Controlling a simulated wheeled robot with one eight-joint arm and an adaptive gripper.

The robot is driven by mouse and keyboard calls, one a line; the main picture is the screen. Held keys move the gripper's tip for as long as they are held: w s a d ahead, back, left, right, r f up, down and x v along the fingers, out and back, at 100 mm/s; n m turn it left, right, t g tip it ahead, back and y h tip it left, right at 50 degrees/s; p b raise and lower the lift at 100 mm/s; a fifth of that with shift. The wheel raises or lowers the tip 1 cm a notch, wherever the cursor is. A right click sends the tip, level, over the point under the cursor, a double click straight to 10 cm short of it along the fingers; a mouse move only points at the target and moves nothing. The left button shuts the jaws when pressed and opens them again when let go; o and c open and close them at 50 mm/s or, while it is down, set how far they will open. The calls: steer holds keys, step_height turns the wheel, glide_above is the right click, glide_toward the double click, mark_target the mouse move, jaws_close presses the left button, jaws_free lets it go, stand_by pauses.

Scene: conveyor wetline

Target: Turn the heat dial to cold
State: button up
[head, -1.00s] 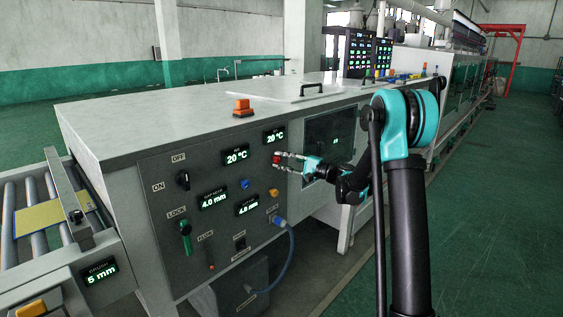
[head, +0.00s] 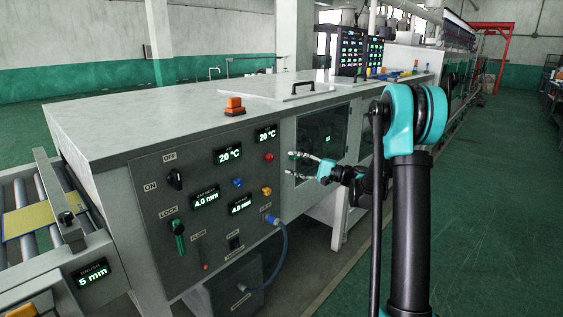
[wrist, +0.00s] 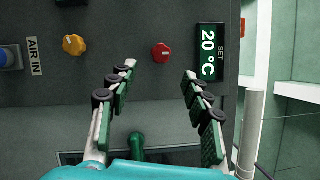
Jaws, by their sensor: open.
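The red dial (head: 268,157) sits on the grey control panel, just below a 20 °C display (head: 266,134). It also shows in the wrist view (wrist: 160,53), beside the display (wrist: 208,51) marked SET. I take it for the heat dial.
The panel also carries a blue knob (head: 238,183), a yellow knob (head: 267,191), a black ON/OFF switch (head: 175,180) and a green lever (head: 178,226). A blue hose (head: 284,240) hangs below.

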steer(key=shift+v, duration=1.95)
steer(key=s+a+f+n+h, duration=0.1)
steer(key=s+f+h, duration=0.35)
steer(key=s, duration=0.45)
steer(key=s+d+f+n+h, duration=0.1)
steer(key=s+d+f+h, duration=0.3)
steer(key=s, duration=0.5)
steer(key=s+d+f+n+h, duration=0.2)
steer(key=s+d+f+h, duration=0.3)
steer(key=s+d, duration=0.3)
steer(key=s+d+f+n+g+h, duration=0.1)
steer(key=s+d+f+h, duration=0.3)
steer(key=s, duration=0.5)
steer(key=shift+s+d+f+n+h, duration=0.3)
steer(key=shift+d+f+n+h, duration=0.1)
steer(key=shift+d+f, duration=0.6)
